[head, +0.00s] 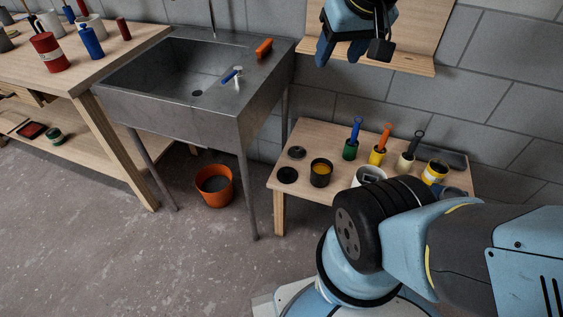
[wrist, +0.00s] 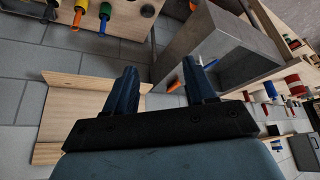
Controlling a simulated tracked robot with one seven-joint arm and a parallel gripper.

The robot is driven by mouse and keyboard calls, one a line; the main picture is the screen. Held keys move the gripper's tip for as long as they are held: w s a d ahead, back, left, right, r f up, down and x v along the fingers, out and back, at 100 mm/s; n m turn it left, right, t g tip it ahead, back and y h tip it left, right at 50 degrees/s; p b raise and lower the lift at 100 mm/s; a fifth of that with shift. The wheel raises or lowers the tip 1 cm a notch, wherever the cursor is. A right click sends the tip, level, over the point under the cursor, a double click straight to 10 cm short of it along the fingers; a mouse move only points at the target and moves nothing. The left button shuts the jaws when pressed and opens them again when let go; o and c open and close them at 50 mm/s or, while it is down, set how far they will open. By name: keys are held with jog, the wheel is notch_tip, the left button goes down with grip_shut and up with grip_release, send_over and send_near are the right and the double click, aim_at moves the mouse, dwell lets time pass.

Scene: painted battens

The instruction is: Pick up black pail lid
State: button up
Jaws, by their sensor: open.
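A flat black disc, likely the black pail lid (head: 287,175), lies at the front left corner of the low wooden table (head: 335,146). A second dark disc (head: 296,153) lies just behind it. A black pail (head: 320,172) holding something yellow-orange stands to the right of the front disc. My gripper (head: 340,56) is high up in front of the wall shelf, well above and apart from the discs. In the wrist view my gripper (wrist: 161,75) has its two blue fingers spread with nothing between them.
My arm hides the table's front right.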

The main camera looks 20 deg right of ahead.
jog(key=w+d+f+g, duration=0.1)
jog(key=w+f, duration=0.5)
jog(key=w, duration=0.6)
jog(key=n+g, duration=0.2)
jog(key=g, duration=0.1)
send_over(287, 170)
jog(key=s, duration=0.1)
jog(key=f, duration=5.1)
jog(key=shift+s+a+f, duration=0.1)
jog(key=shift+s+f, duration=0.1)
jog(key=shift+f, duration=0.15)
jog(key=shift+w+f, duration=0.25)
jog(key=shift+f, duration=1.1)
jog(key=shift+w+f, duration=0.2)
jog(key=shift+f, duration=1.1)
jog(key=shift+c, duration=0.2)
grip_shut()
